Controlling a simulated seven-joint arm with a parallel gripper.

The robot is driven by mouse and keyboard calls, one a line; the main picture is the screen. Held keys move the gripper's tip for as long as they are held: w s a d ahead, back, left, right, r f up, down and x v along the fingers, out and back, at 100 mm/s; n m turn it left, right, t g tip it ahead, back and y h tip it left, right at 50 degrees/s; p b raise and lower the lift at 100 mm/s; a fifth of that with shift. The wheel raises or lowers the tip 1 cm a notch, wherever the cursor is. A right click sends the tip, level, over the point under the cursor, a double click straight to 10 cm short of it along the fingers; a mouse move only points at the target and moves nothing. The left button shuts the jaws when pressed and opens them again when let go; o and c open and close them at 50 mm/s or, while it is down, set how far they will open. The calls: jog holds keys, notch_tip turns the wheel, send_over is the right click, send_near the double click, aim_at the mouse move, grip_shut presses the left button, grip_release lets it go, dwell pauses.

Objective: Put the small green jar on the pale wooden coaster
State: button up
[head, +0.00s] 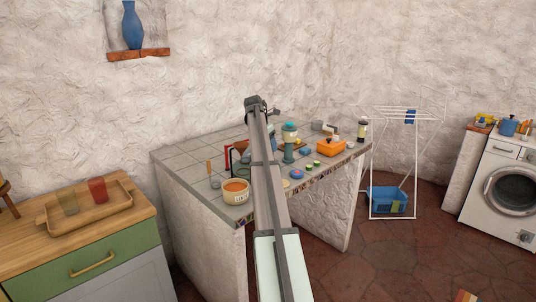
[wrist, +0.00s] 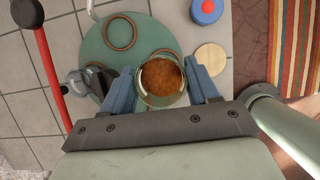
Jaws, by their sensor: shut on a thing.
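My gripper (wrist: 161,70) has its two blue fingers on either side of a small round jar (wrist: 161,84) and is shut on it. The jar has a greenish glass rim and orange-brown contents, seen from above. It is over the near edge of a round green mat (wrist: 95,48); its height above the counter is hard to tell. The pale wooden coaster (wrist: 211,57) lies bare to the right of the jar in the wrist view.
A blue round thing with a red knob (wrist: 207,10) lies just beyond the coaster. A brown ring (wrist: 120,33) is on the mat, and dark items (wrist: 88,82) are left of the jar. A red bar (wrist: 41,62) stands farther left. A striped cloth (wrist: 297,50) is right.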

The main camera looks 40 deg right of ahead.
jog(key=s+m+g, duration=0.2)
jog(key=s+m, duration=0.3)
jog(key=s, duration=0.4)
jog(key=shift+s+a+f, duration=0.1)
jog(key=shift+a+f, duration=0.05)
jog(key=shift+f, duration=2.2)
jog(key=shift+s+a+f, duration=0.1)
jog(key=shift+a+f, duration=0.05)
jog(key=shift+f, duration=2.15)
jog(key=shift+f+y, duration=0.15)
jog(key=shift+y, duration=0.15)
jog(key=o, duration=1.1)
jog(key=shift+o, duration=0.2)
jog(key=v, duration=1.2)
jog(key=shift+r, duration=0.2)
jog(key=shift+o, duration=0.4)
jog(key=shift+s, duration=0.15)
